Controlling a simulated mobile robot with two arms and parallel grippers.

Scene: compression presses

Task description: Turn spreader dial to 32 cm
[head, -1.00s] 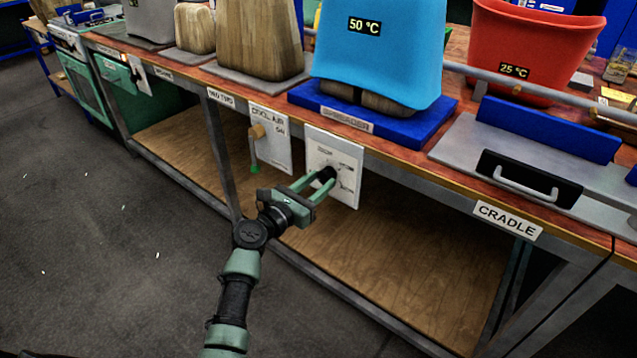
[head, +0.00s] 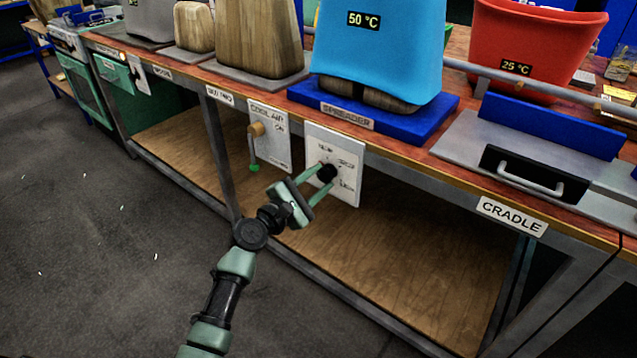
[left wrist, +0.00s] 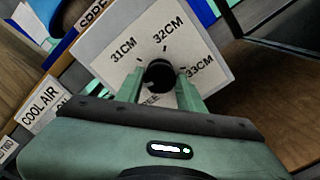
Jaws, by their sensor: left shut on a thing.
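The spreader dial (head: 327,173) is a round black knob on a white panel (head: 348,190) at the front edge of the bench, below the SPREADER label (head: 347,116). In the left wrist view the dial (left wrist: 159,76) has the marks 31CM, 32CM and 33CM around it, with a partly covered FREE mark below. I cannot tell which mark the dial points to. My left gripper (head: 319,179) is shut on the dial, one green finger on each side of it. Its fingers also show in the left wrist view (left wrist: 159,90). My right gripper is not in view.
A COOL AIR panel (head: 270,144) with a small handle hangs just left of the dial panel. A wooden shelf (head: 370,270) lies below.

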